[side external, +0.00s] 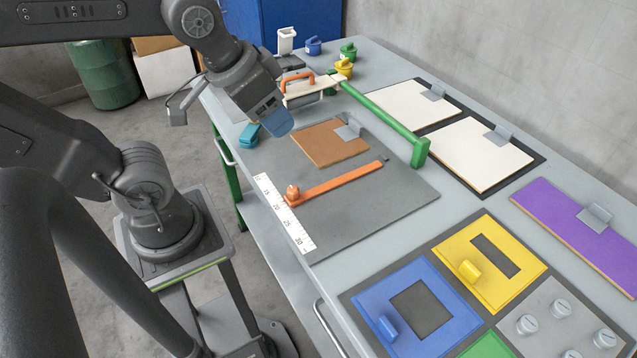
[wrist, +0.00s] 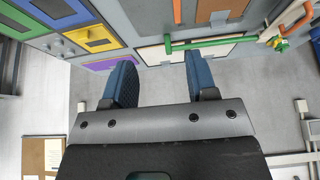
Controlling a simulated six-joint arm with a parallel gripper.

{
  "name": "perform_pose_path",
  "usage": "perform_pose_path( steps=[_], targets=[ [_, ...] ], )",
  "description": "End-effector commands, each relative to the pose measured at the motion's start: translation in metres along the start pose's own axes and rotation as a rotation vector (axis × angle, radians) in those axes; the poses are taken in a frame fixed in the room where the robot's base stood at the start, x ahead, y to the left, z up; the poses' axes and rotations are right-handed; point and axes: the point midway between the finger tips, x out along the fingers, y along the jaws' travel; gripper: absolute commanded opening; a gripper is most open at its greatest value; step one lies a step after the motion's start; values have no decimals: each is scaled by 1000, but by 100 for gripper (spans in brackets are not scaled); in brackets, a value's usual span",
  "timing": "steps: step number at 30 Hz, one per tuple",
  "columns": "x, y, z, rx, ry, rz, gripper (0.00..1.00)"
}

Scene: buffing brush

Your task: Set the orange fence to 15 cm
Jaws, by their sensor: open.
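The orange fence (side external: 340,182) lies across the grey mat (side external: 375,213), with a round orange knob (side external: 292,192) at its left end. That end meets the white ruler (side external: 284,213) near the 20 mark. The ruler shows 15, 20, 25 and 30, with 15 farther from the camera. Part of the fence (wrist: 177,11) shows at the top edge of the wrist view. My gripper (side external: 281,128) is above the mat's far left part, apart from the fence. In the wrist view my gripper (wrist: 158,65) has its blue fingers apart with nothing between them.
A brown board (side external: 328,143) with a grey clip lies beyond the fence. A green bar (side external: 385,120) stands along the mat's right. Blue (side external: 378,298) and yellow (side external: 461,240) panels lie in front.

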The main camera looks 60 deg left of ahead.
Motion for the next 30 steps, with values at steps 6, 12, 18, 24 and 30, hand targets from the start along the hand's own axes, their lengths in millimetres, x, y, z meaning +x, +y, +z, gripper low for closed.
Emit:
perform_pose_path(
  steps=[6, 12, 18, 24, 30],
  targets=[
    [25, -8, -19, 1, -216, -16, 53],
    [63, -20, -37, 2, -478, -20, 53],
    [105, -33, -46, 2, -713, -10, 53],
    [130, -40, -46, 0, -841, 0, 53],
    [140, -42, -40, 1, -867, 3, 53]
  ],
)
